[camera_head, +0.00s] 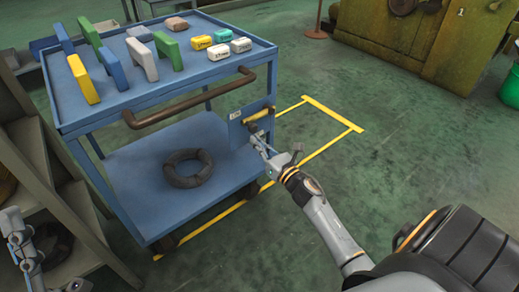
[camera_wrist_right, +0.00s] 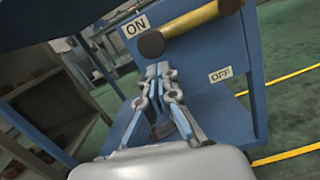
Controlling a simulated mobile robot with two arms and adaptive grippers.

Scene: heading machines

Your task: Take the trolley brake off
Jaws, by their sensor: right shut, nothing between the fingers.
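The blue trolley (camera_head: 215,73) stands at the left of the head view. On its near right side is a blue brake plate (camera_head: 236,132) with a yellow brake lever (camera_head: 258,115). In the right wrist view the plate carries an ON label (camera_wrist_right: 136,27) at the upper left and an OFF label (camera_wrist_right: 220,75) lower right. The lever (camera_wrist_right: 190,22) runs from its dark round end near ON up to the right. My right gripper (camera_head: 257,143) is shut and empty, just below the lever's dark end. My left gripper (camera_head: 15,228) is only partly visible at the lower left edge.
The trolley's top holds several coloured blocks and a brown push handle (camera_head: 190,103). A dark ring (camera_head: 188,168) lies on its lower shelf. Shelving (camera_head: 50,190) stands close at left. Yellow floor lines (camera_head: 333,113) mark free floor to the right.

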